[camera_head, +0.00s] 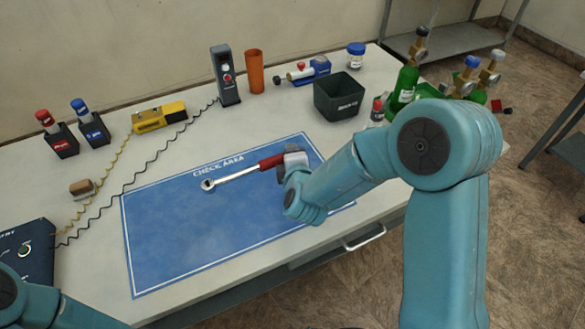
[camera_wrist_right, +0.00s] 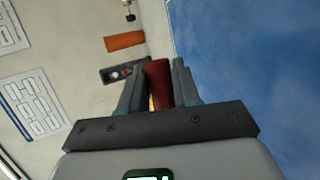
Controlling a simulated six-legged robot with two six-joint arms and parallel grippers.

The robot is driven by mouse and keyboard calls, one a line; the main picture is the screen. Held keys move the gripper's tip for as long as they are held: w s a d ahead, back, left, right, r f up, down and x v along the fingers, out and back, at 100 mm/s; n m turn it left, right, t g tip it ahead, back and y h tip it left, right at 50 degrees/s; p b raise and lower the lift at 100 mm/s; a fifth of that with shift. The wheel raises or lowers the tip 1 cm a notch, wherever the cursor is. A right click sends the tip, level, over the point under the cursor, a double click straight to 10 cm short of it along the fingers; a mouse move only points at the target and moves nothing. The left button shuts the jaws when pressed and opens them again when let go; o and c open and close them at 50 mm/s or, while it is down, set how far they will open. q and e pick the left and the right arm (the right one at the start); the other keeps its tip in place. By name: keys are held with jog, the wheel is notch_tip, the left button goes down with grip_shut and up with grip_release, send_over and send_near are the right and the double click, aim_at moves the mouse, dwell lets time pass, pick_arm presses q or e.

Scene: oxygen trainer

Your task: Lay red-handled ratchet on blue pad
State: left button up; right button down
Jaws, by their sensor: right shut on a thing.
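The red-handled ratchet (camera_head: 235,176) has a silver shaft and a round head pointing left. In the head view it is over the upper part of the blue pad (camera_head: 180,240), which is marked CHECK AREA. I cannot tell whether it touches the pad or is held just above it. My right gripper (camera_head: 284,161) is shut on the handle's right end. In the right wrist view the red handle (camera_wrist_right: 158,84) stands between the two fingers (camera_wrist_right: 160,88), with the blue pad (camera_wrist_right: 240,70) to the right. My left gripper is out of view; only part of that arm shows at lower left.
Behind the pad are a black bin (camera_head: 338,97), an orange cup (camera_head: 254,72) and a black handset (camera_head: 225,76) with a coiled cord. A brown block (camera_head: 83,188) lies left of the pad. Green cylinders (camera_head: 405,85) stand at right. The pad's left and front are clear.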

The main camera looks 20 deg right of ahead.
notch_tip(320, 180, down, 3)
jog(key=shift+w+f, duration=0.1)
jog(key=shift+f, duration=0.2)
jog(key=shift+r, duration=0.1)
jog(key=shift+f+b, duration=0.55)
jog(key=shift+f, duration=0.15)
jog(key=c, duration=0.8)
grip_release()
